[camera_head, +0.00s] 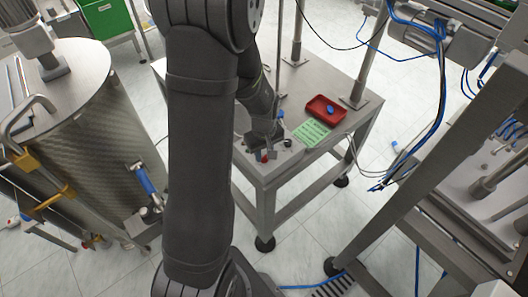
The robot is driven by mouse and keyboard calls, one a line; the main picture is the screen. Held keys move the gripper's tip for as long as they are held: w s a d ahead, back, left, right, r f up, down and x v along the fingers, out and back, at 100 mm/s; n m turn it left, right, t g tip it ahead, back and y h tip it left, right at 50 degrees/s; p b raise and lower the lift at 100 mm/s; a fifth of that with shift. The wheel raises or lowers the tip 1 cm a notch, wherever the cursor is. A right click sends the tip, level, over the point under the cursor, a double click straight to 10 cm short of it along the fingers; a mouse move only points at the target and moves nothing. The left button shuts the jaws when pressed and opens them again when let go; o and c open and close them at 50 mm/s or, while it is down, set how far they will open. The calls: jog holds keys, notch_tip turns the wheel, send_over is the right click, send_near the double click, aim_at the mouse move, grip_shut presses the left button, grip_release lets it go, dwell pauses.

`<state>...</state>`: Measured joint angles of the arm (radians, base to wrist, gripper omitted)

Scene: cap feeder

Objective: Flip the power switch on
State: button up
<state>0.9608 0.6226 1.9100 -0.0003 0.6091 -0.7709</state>
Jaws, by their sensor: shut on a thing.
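My gripper (268,150) points down at the near left corner of the steel table. It is shut on what looks like the power switch, with a small red part (264,156) showing right at the fingertips. The arm and the fingers cover most of the switch. The switch's position, on or off, is too small and too hidden to tell.
On the steel table (268,172), right of my gripper, lie a green card (312,132) and a red tray (326,109) with a blue cap (330,110) in it. A large steel drum (75,110) stands left. Metal posts rise from the table's far side.

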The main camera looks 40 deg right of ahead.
aim_at(264, 156)
jog(key=m, duration=0.4)
jog(key=shift+o, duration=0.2)
jog(key=shift+c, duration=0.2)
jog(key=o, duration=1)
notch_tip(264, 156, up, 18)
jog(key=shift+f, duration=0.25)
notch_tip(264, 156, down, 18)
jog(key=shift+r, duration=0.25)
dwell(0.5)
